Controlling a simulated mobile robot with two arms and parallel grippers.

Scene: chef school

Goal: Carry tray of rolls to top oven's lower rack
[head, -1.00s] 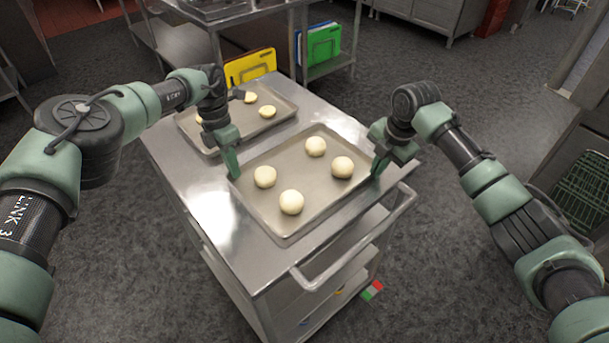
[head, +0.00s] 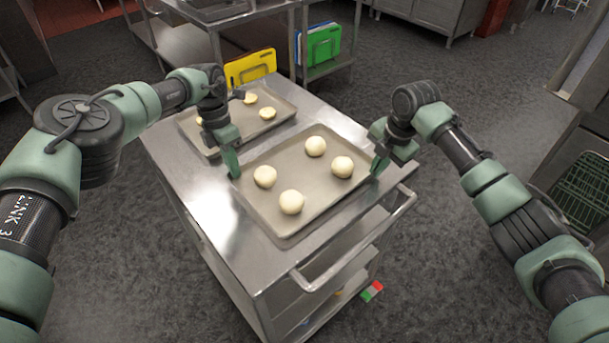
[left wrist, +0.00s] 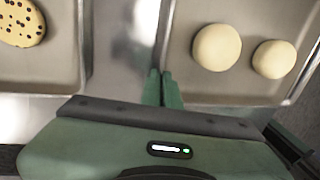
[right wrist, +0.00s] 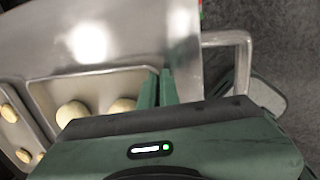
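The front tray (head: 258,214) is a shallow grey metal tray holding several pale round rolls (head: 291,202). It is on or just above the top of a steel cart; I cannot tell if it touches. My left gripper (head: 232,163) is at its left rim, fingers close together with the rim between them in the left wrist view (left wrist: 162,88). My right gripper (head: 378,165) is at the opposite rim, fingers closed about it in the right wrist view (right wrist: 157,88). No oven is clearly identifiable.
A second tray (head: 215,152) with flatter pieces lies behind on the steel cart (head: 225,233), whose handle (head: 350,250) faces front right. A grey unit with a green wire rack (head: 582,190) stands at right. Steel tables (head: 185,45) are behind. Dark floor (head: 455,85) is open at back right.

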